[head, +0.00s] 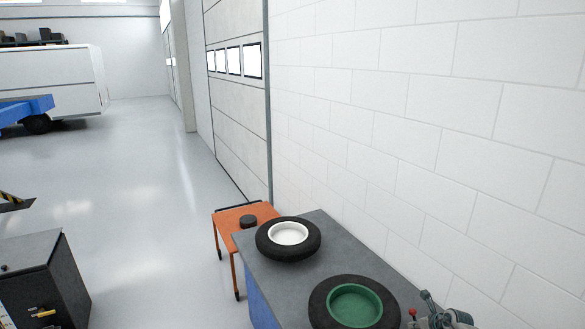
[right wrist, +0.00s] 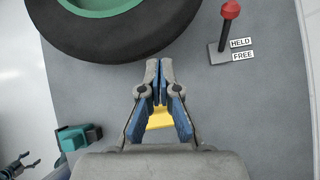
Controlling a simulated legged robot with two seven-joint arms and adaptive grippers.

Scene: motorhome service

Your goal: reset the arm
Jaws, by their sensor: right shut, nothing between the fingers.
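My right gripper (head: 428,296) is at the lower right of the head view, just right of the green-rimmed wheel (head: 354,304). In the right wrist view the right gripper (right wrist: 153,66) has its fingertips together with nothing between them. It is over the grey bench top (right wrist: 110,95), beside the black tyre of the green-rimmed wheel (right wrist: 110,35). A small jointed part (right wrist: 22,164) at the lower left of the right wrist view looks like my left gripper, too small to read. The left gripper does not show in the head view.
A red-knobbed lever (right wrist: 230,12) stands by HELD and FREE labels. A yellow piece (right wrist: 160,119) lies below the fingers, a teal and black object (right wrist: 75,137) to the left.

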